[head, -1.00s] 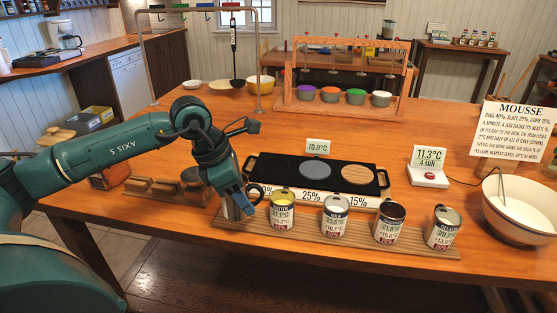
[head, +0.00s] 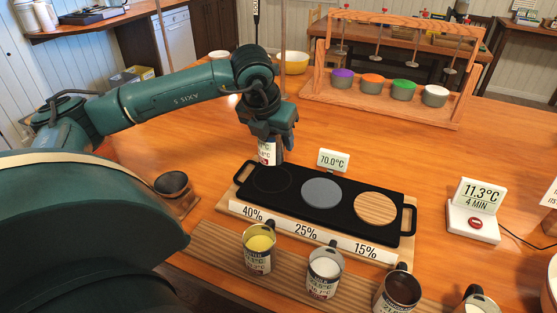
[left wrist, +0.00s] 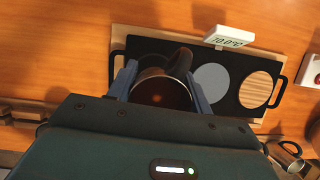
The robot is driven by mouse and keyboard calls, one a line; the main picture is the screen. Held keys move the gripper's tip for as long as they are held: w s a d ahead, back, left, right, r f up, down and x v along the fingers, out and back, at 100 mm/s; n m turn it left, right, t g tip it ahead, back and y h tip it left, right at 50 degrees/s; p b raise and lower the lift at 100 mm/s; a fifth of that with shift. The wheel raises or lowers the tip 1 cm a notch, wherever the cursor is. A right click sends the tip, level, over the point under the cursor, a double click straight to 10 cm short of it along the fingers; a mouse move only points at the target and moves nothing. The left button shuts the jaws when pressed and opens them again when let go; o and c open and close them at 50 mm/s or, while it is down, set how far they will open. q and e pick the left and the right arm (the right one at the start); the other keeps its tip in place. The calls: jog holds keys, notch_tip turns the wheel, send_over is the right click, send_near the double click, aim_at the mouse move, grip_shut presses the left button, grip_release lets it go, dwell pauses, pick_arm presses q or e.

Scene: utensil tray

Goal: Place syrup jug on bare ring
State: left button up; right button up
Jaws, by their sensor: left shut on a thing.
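My left gripper (head: 272,138) is shut on the syrup jug (head: 267,154), a labelled can-like jug, partly hidden by the fingers. In the left wrist view the jug (left wrist: 160,92) sits between both fingers, its open top showing dark amber content and its handle pointing up and right. The jug is by the back left part of the black hot plate (head: 345,215); I cannot tell how high it is above it. The bare ring (head: 272,179), a thin outline at the plate's left end over the 40% label, is empty in the head view. My right gripper is not in view.
Jugs with yellow (head: 258,247), white (head: 324,268) and dark (head: 398,290) contents stand in front. A 70.0°C display (head: 333,160) stands behind the plate.

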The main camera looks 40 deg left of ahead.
pick_arm(q)
jog(key=shift+f+p, duration=0.35)
jog(key=shift+f, duration=2.7)
jog(key=shift+f, duration=0.2)
jog(key=o, duration=1.1)
jog(key=shift+r, duration=0.15)
